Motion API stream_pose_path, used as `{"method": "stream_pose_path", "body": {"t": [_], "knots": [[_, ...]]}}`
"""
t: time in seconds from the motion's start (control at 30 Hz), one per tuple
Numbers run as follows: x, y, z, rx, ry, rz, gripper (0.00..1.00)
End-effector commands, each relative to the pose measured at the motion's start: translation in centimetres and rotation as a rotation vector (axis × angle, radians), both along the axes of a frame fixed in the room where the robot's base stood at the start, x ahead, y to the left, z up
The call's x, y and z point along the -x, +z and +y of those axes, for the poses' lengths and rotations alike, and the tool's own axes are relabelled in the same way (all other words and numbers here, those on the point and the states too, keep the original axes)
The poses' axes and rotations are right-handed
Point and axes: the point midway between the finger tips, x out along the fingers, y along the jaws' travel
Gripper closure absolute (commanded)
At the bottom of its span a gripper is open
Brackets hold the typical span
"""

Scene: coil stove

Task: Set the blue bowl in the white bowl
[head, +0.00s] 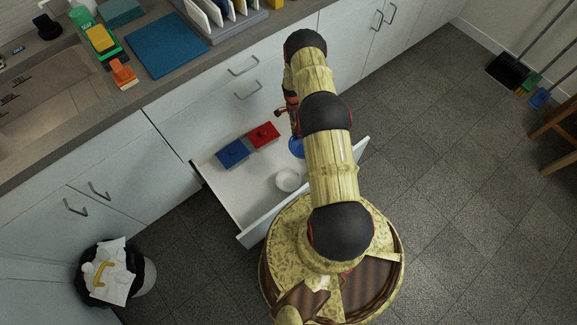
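The blue bowl (296,147) is in the open drawer, close to my arm, which hides part of it. The white bowl (288,181) sits on the drawer floor, nearer the drawer front, below the blue bowl in the picture. My gripper (283,114) is above the back part of the drawer, up and slightly left of the blue bowl in the picture. The gripper is small and partly hidden by my arm, so I cannot tell whether its fingers are open or shut. No contact with either bowl is clearly visible.
The open drawer (232,195) also holds a blue box (233,153) and a red box (263,136) at its back left. The left part of its floor is clear. The counter (120,110) runs above it. A full trash bin (148,276) stands at lower left.

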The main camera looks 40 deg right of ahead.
Motion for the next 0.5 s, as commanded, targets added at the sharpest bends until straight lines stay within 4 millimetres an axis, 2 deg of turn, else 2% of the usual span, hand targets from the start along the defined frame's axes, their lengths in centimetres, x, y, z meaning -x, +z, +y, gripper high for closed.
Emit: {"method": "stream_pose_path", "body": {"t": [0.03,0.2,0.37,0.5], "knots": [[0.9,-1.8,-1.1,-0.004,-0.067,0.003,1.00],[2.9,-5.3,-3.9,-0.010,-0.258,0.009,1.00],[4.0,-7.0,-5.2,-0.016,-0.359,0.012,1.00],[4.3,-7.8,-4.9,-0.018,-0.389,0.015,1.00]]}}
